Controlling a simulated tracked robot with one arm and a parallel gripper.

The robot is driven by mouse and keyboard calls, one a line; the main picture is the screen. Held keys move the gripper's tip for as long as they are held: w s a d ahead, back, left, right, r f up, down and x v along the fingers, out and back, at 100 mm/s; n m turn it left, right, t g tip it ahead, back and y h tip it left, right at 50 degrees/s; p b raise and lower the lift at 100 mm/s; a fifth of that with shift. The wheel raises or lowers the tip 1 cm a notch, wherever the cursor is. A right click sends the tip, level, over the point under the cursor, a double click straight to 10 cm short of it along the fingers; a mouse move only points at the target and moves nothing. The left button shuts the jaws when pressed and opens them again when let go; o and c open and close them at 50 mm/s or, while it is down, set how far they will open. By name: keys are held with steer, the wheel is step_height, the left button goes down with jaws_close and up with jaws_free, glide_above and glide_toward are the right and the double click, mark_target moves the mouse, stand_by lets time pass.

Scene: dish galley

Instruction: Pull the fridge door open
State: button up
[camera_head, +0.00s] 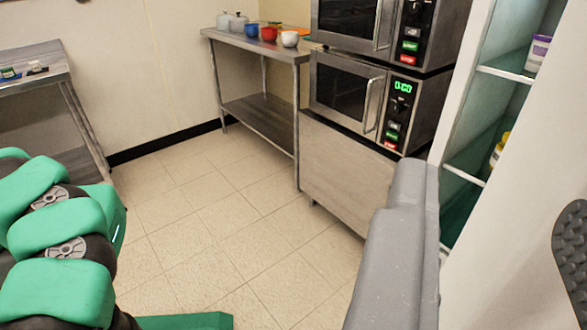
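The fridge shows at the right as a tall unit with a bluish-green interior and white shelves (508,72). Its interior is exposed to view. A broad pale panel (505,215) runs down beside the shelves; I cannot tell whether it is the door or the side wall. No handle is clearly visible. My gripper (480,245) is at the lower right. A long grey finger stands left of the panel and a dark textured pad shows at the right edge. The two are wide apart, with the pale panel seen between them; contact cannot be told.
Two stacked ovens (345,92) stand on a metal cabinet (345,170) left of the fridge. A steel table (255,45) with several pots and cups is behind. Another steel table (45,62) is at the left. The tiled floor (215,220) between is clear. Fridge shelves hold containers (538,52).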

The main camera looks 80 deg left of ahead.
steer(key=shift+s+a+r+b, duration=0.1)
steer(key=shift+s+a+b, duration=0.3)
steer(key=shift+s, duration=0.2)
steer(key=shift+s+a+b, duration=0.25)
steer(key=shift+s+b, duration=0.1)
steer(key=shift+s, duration=0.2)
